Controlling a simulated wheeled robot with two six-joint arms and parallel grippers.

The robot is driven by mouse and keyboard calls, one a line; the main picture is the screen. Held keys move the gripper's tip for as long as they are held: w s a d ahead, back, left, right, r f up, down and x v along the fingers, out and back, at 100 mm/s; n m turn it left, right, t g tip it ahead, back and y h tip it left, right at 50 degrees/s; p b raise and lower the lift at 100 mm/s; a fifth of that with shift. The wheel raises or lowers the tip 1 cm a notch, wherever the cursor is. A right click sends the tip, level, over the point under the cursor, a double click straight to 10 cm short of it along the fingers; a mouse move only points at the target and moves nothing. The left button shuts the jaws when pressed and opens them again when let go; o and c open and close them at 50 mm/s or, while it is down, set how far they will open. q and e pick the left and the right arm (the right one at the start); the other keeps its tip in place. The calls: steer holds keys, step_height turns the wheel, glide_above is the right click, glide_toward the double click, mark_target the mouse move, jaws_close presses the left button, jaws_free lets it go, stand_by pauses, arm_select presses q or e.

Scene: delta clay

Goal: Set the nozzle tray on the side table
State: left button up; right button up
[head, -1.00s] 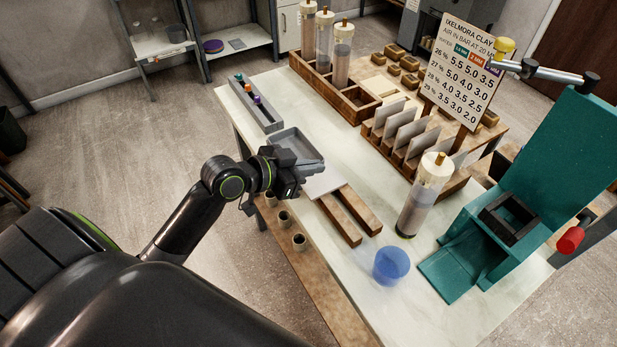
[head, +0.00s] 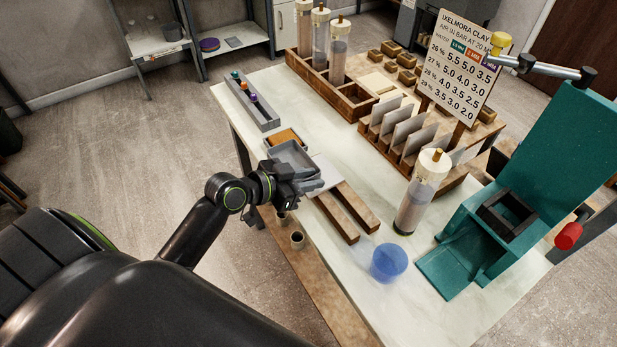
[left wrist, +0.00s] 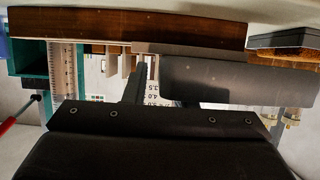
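A shallow grey tray (head: 291,154) is at the left edge of the worktable in the head view. My left gripper (head: 306,182) is at its near side and appears shut on its rim. In the left wrist view a dark grey slab (left wrist: 230,82), apparently this tray, lies by the fingers. A long grey rack (head: 262,116) with teal, orange and purple pieces rests farther back on the worktable. I cannot tell for certain which of these two is the nozzle tray, or which surface is the side table. My right gripper is out of view.
A brown block (head: 287,137) lies just behind the tray. Two wooden bars (head: 347,212), a clear cylinder (head: 421,195), a blue cup (head: 389,263) and a teal stand (head: 475,245) are to the right. A low wooden bench (head: 300,270) with small cups runs along the front.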

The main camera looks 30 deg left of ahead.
arm_select(q)
steer(key=shift+r, duration=0.1)
steer(key=shift+r, duration=0.15)
steer(key=v, duration=1.2)
